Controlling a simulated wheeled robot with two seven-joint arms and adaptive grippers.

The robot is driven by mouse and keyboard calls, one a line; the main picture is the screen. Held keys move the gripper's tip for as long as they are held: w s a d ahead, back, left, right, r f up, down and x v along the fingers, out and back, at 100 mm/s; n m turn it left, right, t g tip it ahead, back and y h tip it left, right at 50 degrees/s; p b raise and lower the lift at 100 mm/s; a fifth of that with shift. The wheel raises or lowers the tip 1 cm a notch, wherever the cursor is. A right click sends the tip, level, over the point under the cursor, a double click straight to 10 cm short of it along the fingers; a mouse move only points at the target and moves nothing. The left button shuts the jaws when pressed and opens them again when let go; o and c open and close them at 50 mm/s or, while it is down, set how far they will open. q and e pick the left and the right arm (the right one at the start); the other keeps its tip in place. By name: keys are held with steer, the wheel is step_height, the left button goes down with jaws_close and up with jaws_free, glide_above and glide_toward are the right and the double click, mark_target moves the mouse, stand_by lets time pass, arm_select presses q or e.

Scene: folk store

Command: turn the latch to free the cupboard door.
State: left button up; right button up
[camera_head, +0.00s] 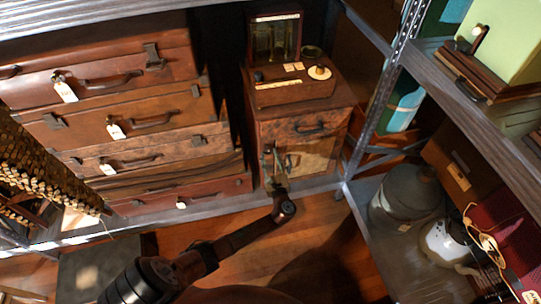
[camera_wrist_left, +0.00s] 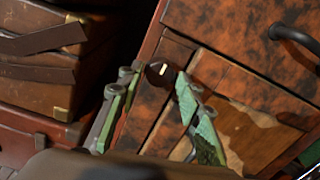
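The cupboard (camera_head: 343,98) stands at the back centre, with a dark-handled drawer front (camera_head: 290,128) above its lower door (camera_head: 312,158). In the left wrist view the shut door (camera_wrist_left: 225,75) has a worn, pale patch. The latch (camera_wrist_left: 158,73) is a small round dark knob with a pale line, near the door's left edge. My left gripper (camera_head: 272,153) reaches the cupboard front. In the left wrist view its green-padded fingers (camera_wrist_left: 157,78) are apart, one on each side of the latch. I cannot tell if they touch it. My right gripper is not in view.
Stacked brown suitcases (camera_head: 165,92) with tags fill the shelf on the left. A wooden box (camera_head: 290,92) with small items sits on the cupboard. A metal rack post (camera_head: 385,95) stands close on the right, with a grey canister (camera_head: 405,195) beyond. The wooden floor (camera_head: 320,235) in front is clear.

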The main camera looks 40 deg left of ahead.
arm_select(q)
steer(key=shift+w+a, duration=0.5)
steer(key=shift+a, duration=0.05)
steer(key=shift+c, duration=0.6)
steer(key=c, duration=0.8)
